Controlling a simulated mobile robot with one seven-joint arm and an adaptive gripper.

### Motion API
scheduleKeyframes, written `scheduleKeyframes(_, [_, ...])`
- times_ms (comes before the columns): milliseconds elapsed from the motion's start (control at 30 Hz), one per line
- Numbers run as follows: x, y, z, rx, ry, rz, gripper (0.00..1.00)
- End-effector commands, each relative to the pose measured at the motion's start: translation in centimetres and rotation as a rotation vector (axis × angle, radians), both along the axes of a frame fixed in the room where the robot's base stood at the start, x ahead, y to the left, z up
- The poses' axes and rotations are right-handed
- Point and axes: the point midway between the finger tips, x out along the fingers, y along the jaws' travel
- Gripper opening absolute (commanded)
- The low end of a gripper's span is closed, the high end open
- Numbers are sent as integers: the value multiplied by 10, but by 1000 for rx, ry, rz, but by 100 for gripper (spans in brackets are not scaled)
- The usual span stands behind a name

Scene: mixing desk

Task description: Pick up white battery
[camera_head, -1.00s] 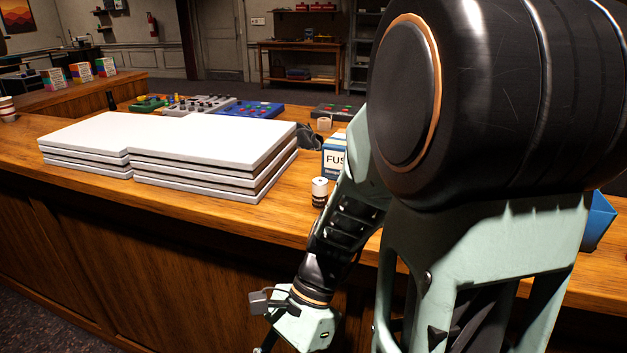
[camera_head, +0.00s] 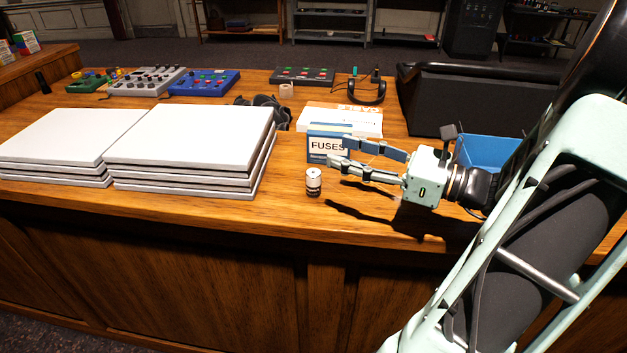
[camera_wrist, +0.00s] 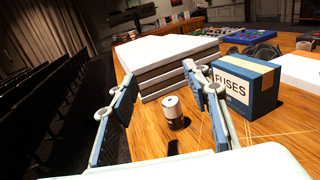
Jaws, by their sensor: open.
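The white battery (camera_head: 313,182) is a small upright cylinder with a white upper part and a dark lower band. It stands on the wooden desk near the front edge. In the wrist view the battery (camera_wrist: 173,112) shows ahead, between the two fingers and a little nearer the right one. My gripper (camera_head: 335,153) is open and empty. It is to the right of the battery and above the desk, with its fingers pointing left. In the wrist view my gripper (camera_wrist: 162,88) has its fingers wide apart, and they do not touch the battery.
A blue and white fuses box (camera_head: 328,146) stands just behind the battery, close to my fingers. Stacked white panels (camera_head: 185,138) lie to the left. A blue bin (camera_head: 482,152) is at the right. Bare desk lies around the battery's front and right.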

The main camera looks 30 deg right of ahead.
Motion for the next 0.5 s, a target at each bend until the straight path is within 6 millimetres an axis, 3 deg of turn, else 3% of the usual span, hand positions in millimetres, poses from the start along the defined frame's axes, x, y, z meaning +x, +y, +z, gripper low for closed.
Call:
scheduleKeyframes(300, [0, 0, -63, 6, 2, 0, 44])
scheduleKeyframes(400, [0, 1, -76, 3, 2, 1, 44])
scheduleKeyframes(500, [7, 7, -73, 0, 0, 3, 44])
